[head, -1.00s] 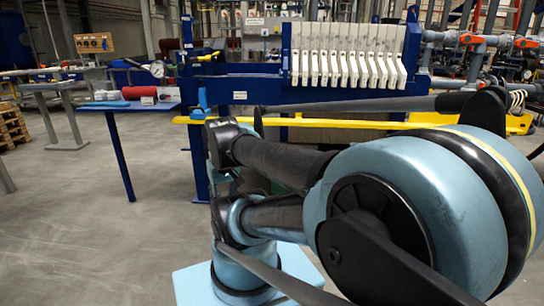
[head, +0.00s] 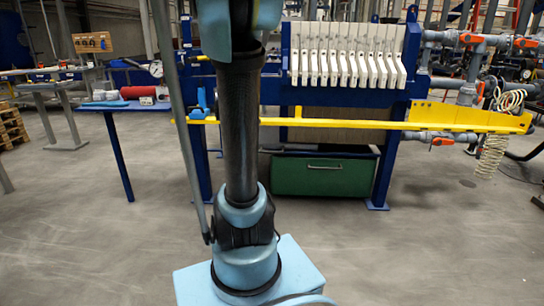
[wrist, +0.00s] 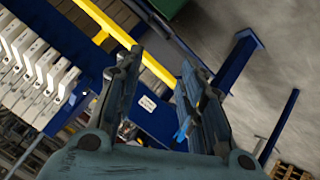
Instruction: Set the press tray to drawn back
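The yellow tray (head: 330,124) runs level across the front of the filter press, its wide end at the right. A blue handle (head: 202,100) stands at its left end. The yellow part also shows in the wrist view (wrist: 152,66). A green drawer-like box (head: 322,176) with a bar handle sits low under the press. I cannot tell from the frames which of these is the press tray. My gripper (wrist: 158,62) is open and empty, above the press's left end, with the blue handle (wrist: 183,130) beside its right finger. In the head view the gripper is out of frame.
The blue press frame (head: 271,92) holds a row of white plates (head: 345,55). A blue side table (head: 118,107) at the left bears a red roll (head: 144,91). Grey pipes and a coiled hose (head: 492,150) stand at the right. The front floor is clear.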

